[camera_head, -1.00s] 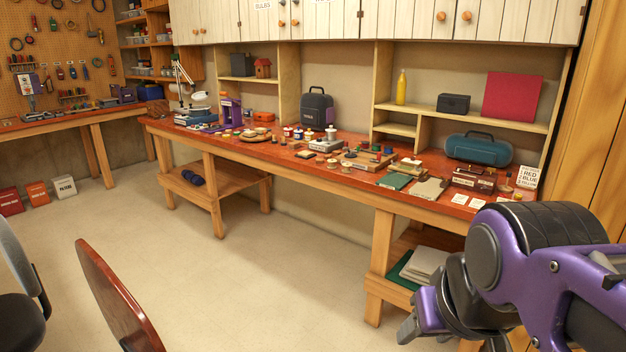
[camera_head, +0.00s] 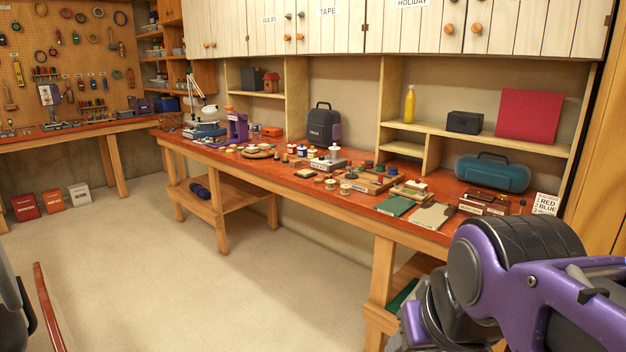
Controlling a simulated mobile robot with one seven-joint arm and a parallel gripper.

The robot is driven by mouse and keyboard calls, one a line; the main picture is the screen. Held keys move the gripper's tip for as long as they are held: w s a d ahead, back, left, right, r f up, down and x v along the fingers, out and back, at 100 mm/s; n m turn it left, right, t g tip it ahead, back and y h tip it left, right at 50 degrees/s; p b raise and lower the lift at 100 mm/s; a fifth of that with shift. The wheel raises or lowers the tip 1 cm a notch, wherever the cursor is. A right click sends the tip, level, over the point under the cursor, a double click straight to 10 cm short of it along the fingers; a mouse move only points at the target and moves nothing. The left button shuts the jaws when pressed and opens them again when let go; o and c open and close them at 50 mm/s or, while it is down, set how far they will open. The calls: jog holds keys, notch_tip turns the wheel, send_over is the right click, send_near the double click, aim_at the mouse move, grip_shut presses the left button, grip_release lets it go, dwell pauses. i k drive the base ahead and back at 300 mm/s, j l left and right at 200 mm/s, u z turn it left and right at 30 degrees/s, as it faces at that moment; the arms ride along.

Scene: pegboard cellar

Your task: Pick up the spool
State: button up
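Several small round items stand on the long red-topped workbench (camera_head: 290,190). Two pale spool-like pieces, one (camera_head: 345,188) and another (camera_head: 330,184), sit near its front edge, left of a wooden tray (camera_head: 372,183). They are too small for me to tell which item is the spool. My gripper (camera_head: 412,328) is at the bottom right, below my purple arm and in front of the bench, well away from these items. Its fingertips are mostly cut off or hidden, so its opening does not show.
A teal case (camera_head: 492,172), a green book (camera_head: 395,206) and a clipboard (camera_head: 432,215) lie on the bench's right part. Shelves and cabinets hang above. A chair (camera_head: 12,290) and a brown rounded edge (camera_head: 48,310) are at lower left. The floor (camera_head: 200,290) between is clear.

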aim_at(330, 186)
jog(key=i+u, duration=0.1)
jog(key=u, duration=0.4)
jog(key=i, duration=2.35)
jog(key=i+z, duration=0.15)
jog(key=i, duration=0.4)
jog(key=i+j+z, duration=0.15)
jog(key=i, duration=0.35)
